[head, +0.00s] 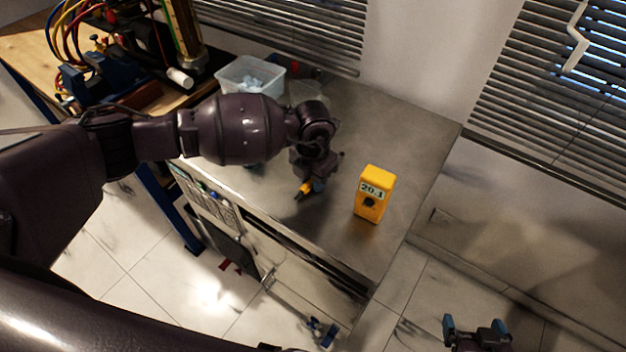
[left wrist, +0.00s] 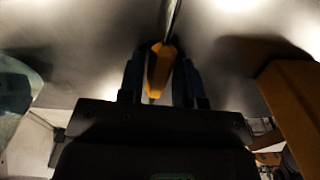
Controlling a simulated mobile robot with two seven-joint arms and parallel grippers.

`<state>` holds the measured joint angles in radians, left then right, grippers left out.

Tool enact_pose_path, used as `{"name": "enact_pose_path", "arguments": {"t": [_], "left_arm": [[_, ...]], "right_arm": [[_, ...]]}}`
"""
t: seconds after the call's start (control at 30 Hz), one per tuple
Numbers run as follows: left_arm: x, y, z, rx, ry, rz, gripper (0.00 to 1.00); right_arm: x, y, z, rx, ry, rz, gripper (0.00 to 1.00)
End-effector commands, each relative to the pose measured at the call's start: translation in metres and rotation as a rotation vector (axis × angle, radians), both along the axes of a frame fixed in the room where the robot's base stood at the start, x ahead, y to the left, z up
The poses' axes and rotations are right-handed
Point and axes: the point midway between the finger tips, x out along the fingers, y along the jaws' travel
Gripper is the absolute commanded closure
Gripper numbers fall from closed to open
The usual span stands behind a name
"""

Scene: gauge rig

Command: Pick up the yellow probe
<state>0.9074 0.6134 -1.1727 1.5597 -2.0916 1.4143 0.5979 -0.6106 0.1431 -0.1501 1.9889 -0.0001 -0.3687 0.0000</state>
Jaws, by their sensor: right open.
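The yellow probe (head: 306,187) is at my left gripper, over the steel bench top near its front edge. In the left wrist view, the yellow probe body (left wrist: 159,66) lies between the two fingers of my left gripper (left wrist: 158,80), with its thin rod running away from me. The fingers flank it closely; I cannot tell whether they press on it or whether it touches the bench. In the head view, the wrist hides most of the left fingers. My right gripper (head: 477,333) is open and empty, low at the bottom right, away from the bench.
A yellow meter (head: 371,193) reading 20.1 stands upright on the steel bench (head: 400,130), right of the probe; its side (left wrist: 292,100) is close in the left wrist view. A clear bin (head: 250,76) stands at the back. A wooden bench (head: 28,52) with cables and a rig is left.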

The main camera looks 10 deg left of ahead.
Motion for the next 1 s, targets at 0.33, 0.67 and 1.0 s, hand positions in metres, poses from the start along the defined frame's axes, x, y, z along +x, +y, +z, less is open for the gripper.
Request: {"name": "enact_pose_path", "arguments": {"t": [0.33,0.67,1.0], "left_arm": [[0.000,0.000,0.000,0.000,0.000,0.000,1.00],[0.000,0.000,0.000,0.000,0.000,0.000,1.00],[0.001,0.000,0.028,0.000,-0.004,-0.001,1.00]], "right_arm": [[0.002,0.000,0.000,0.000,-0.003,0.002,0.05],[0.010,0.002,0.006,0.000,-0.022,0.006,0.05],[0.008,0.001,0.009,0.000,-0.020,0.004,0.05]]}}
